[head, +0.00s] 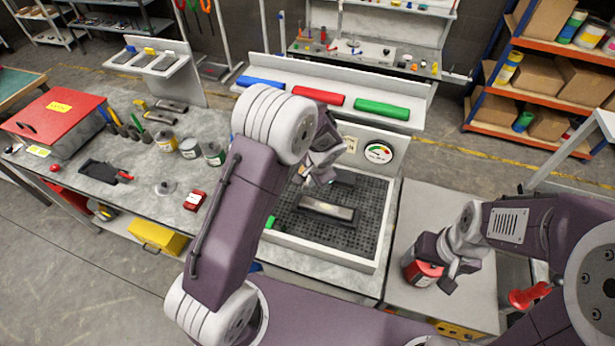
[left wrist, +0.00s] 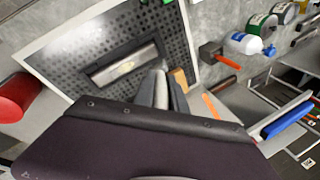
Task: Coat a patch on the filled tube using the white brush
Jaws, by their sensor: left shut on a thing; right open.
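The filled tube (head: 328,210) is a silvery bar lying on the black perforated bed of the booth tray (head: 375,262). In the left wrist view the tube (left wrist: 112,71) shows a small tan patch near its middle. My left gripper (head: 312,176) is above the far part of the tray. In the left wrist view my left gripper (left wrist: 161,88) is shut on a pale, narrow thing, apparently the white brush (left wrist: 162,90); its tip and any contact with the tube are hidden. My right gripper (head: 446,274) is open beside a red can (head: 422,273).
A round gauge (head: 378,152) stands behind the tray. Blue, red and green rolls (head: 382,109) lie on the shelf beyond. Cans (head: 190,147), a red box (head: 58,118) and tools crowd the left bench. A green block (head: 270,221) sits at the tray's left edge.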

